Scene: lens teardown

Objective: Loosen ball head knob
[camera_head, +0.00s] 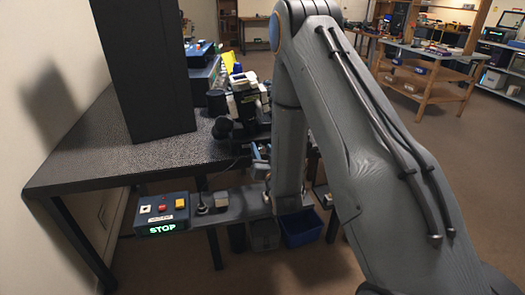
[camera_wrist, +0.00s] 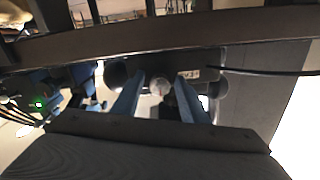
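My gripper (camera_wrist: 161,82) shows in the wrist view as two blue fingers set apart, with nothing clearly held between them. A small round pale knob-like part (camera_wrist: 160,87) appears between and just beyond the fingertips, beside a dark body with a small white label (camera_wrist: 188,74). I cannot tell for sure whether it is the ball head knob, or whether the fingers touch it. In the head view, my gripper (camera_head: 260,153) is partly hidden by my arm and sits low at the table's front edge, below a dark-and-white camera-like assembly (camera_head: 246,98). No ball head knob can be made out there.
A dark speckled table (camera_head: 110,135) carries a tall black panel (camera_head: 145,65). A control box (camera_head: 162,213) with a green STOP display sits on a low shelf at the front. A blue bin (camera_head: 302,228) stands below. Open floor lies to the right.

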